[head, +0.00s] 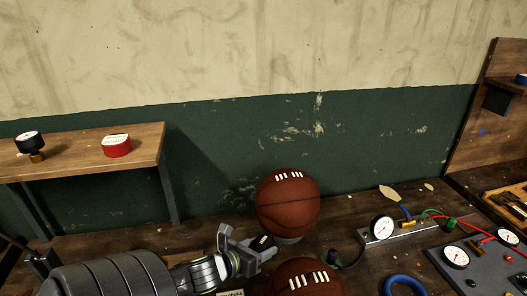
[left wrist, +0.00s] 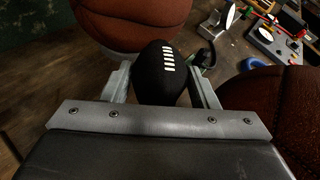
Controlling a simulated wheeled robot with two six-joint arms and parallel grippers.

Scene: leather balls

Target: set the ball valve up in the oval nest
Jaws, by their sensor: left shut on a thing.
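My left gripper (head: 250,252) is shut on a black oval ball-like piece (head: 263,242) with white lace marks. In the left wrist view the piece (left wrist: 163,75) stands between the two fingers (left wrist: 162,88), its laces facing up. The gripper holds it just in front of a brown basketball-like ball (head: 288,203) and left of a second brown ball (head: 305,281). I cannot tell whether this black piece is the ball valve. No oval nest can be made out for certain. My right gripper is not in view.
A wooden shelf (head: 140,140) at left holds a black-and-brass fitting (head: 31,143) and a red round box (head: 116,146). Right of the balls are a gauge on a metal block (head: 383,228), a blue ring (head: 404,284) and a grey gauge panel (head: 478,268). A wooden rack stands far right.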

